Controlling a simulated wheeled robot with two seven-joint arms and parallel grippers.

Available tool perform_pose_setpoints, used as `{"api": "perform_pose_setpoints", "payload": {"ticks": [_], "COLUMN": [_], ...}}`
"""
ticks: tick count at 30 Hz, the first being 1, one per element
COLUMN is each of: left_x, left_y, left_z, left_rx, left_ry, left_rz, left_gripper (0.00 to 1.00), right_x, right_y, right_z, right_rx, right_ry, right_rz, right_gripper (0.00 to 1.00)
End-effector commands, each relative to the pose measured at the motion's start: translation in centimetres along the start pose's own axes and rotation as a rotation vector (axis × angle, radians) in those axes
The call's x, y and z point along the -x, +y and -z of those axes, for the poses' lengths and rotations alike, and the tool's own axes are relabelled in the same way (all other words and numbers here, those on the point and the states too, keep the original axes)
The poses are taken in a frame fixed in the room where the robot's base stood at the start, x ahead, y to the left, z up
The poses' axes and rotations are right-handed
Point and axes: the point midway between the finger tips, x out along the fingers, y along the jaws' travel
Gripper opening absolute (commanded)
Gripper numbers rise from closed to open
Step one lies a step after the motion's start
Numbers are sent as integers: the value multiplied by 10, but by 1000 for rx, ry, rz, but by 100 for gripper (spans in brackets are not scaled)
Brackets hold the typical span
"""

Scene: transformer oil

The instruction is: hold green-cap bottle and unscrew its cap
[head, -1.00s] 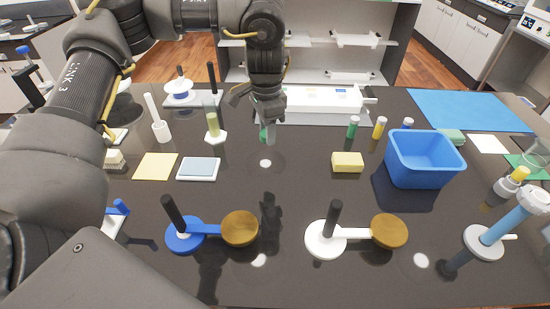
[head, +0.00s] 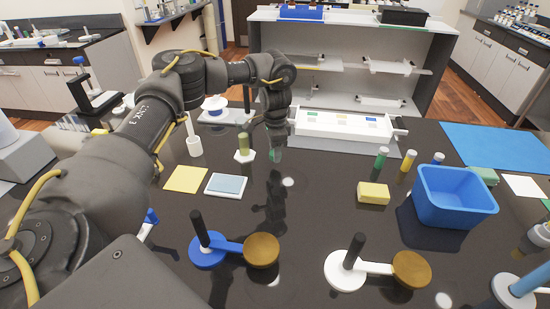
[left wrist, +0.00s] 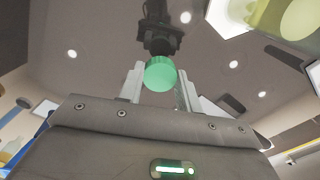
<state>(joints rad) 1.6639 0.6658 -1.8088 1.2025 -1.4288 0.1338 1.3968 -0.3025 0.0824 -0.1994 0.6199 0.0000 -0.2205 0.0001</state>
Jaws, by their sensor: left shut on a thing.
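My left gripper (head: 276,136) is shut and points down above the dark table, beside the measuring cylinder. It holds a green-cap bottle (head: 275,155), small and partly hidden by the fingers in the head view. In the left wrist view the round green cap (left wrist: 160,74) shows between the two fingers; the bottle's body is hidden behind it. Another green-cap bottle (head: 382,157) stands upright on the table to the right, apart from the gripper. My right gripper is not in view.
A yellow-cap bottle (head: 408,160) and a blue-cap bottle (head: 438,159) stand behind the blue bin (head: 455,197). A measuring cylinder (head: 244,145) is close left of the gripper. A white tray (head: 340,133) lies behind. The glossy table's middle is clear.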

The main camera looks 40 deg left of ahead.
Motion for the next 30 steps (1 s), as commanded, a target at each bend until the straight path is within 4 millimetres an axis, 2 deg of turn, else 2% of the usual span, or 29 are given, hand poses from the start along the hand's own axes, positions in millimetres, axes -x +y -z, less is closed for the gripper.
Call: {"api": "perform_pose_setpoints", "payload": {"ticks": [5,9,13,25,26,30], "left_x": [-5,-21,-34,-41,-40,-40], "left_y": [-3,-5,-5,-5,-6,-6], "left_z": [-1,-2,-1,-1,-1,0], "left_rx": [0,-3,-2,-1,-1,-1], "left_ry": [-1,-4,-2,0,0,0], "left_rz": [0,-1,0,-1,0,0], "left_gripper": [7,7,7,7,38,56], "right_x": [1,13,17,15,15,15], "right_y": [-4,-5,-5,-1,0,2], "right_z": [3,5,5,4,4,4], "right_rx": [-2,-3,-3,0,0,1], "right_ry": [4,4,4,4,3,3], "right_rz": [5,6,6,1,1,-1], "right_gripper": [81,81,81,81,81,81]}}
